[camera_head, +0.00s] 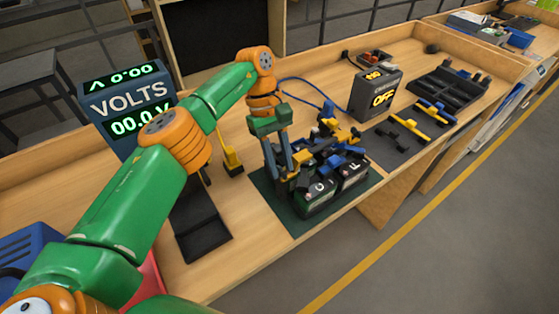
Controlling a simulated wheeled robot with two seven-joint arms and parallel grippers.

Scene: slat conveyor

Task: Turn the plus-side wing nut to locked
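Two dark batteries (318,198) with lettered faces stand side by side on a green mat (293,222) near the bench's front edge. Yellow, blue and black fittings (340,135) crowd their tops. The plus-side wing nut is too small and covered to pick out, and its position cannot be read. My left gripper (284,176) points down over the left part of the batteries, its two grey fingers apart. Whether they touch a fitting, I cannot tell. My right gripper is out of view.
A VOLTS display (128,102) reading 00.0 stands behind my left arm. A box reading OFF (375,95) stands at the back right with a blue cable nearby. A black tray (452,88), yellow-and-black tools (433,113) and a black stand (203,235) are on the bench.

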